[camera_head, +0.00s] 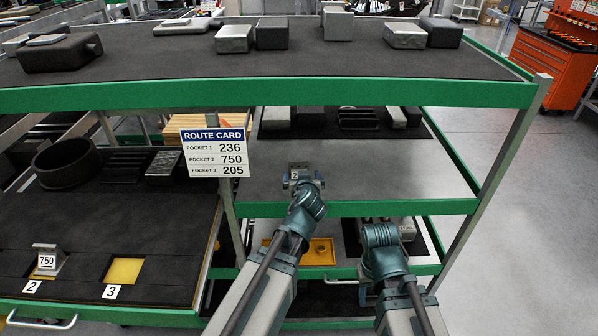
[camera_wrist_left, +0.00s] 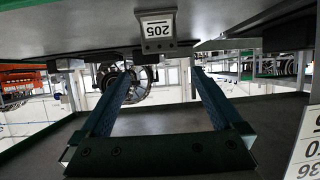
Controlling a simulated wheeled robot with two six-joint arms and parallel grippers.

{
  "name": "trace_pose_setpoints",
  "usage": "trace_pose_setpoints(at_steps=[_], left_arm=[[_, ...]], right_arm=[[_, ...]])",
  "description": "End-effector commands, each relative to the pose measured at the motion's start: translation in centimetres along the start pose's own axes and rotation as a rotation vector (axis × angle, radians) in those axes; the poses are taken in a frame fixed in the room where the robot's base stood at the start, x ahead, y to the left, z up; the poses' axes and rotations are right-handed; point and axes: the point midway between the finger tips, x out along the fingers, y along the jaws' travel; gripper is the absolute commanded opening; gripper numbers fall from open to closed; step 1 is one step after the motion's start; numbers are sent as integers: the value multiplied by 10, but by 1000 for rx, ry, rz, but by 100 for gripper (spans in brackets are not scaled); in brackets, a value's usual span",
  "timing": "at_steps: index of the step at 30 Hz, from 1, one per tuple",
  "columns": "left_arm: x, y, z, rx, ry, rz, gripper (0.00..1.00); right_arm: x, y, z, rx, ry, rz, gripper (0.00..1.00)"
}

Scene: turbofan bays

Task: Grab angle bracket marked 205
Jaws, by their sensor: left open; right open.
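The angle bracket marked 205 (camera_wrist_left: 158,30) shows upside down at the top of the left wrist view, on the grey shelf. In the head view the bracket (camera_head: 298,166) stands on the middle shelf, partly hidden by my left gripper (camera_head: 304,180). That gripper is open; its two fingers (camera_wrist_left: 160,73) spread wide in the wrist view, with the bracket centred off their tips and nothing between them. My right gripper (camera_head: 378,221) is open, lower and to the right, near the lower shelf, its jaws mostly hidden.
A route card (camera_head: 217,153) lists pocket 3 as 205. On the left tray, a bracket marked 750 (camera_head: 47,261) stands at pocket 2, and yellow pocket 3 (camera_head: 124,270) is empty. The green-edged top shelf (camera_head: 280,95) overhangs the middle shelf (camera_head: 400,178), which has clear room.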

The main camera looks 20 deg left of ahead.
Motion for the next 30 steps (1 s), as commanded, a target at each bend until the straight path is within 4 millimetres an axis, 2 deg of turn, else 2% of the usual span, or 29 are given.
trace_pose_setpoints(at_steps=[5,8,18,21,30], left_arm=[[4,0,0,-2,5,2,100],[12,1,0,-2,4,1,100],[73,1,1,-2,3,0,100],[85,1,1,-1,2,1,100],[93,0,0,-1,2,1,100]], right_arm=[[2,0,0,0,0,0,50],[6,0,0,-1,0,0,50],[30,-3,-2,-5,0,1,50],[34,-3,-2,-5,0,1,50],[36,-3,-2,-5,0,1,50]])
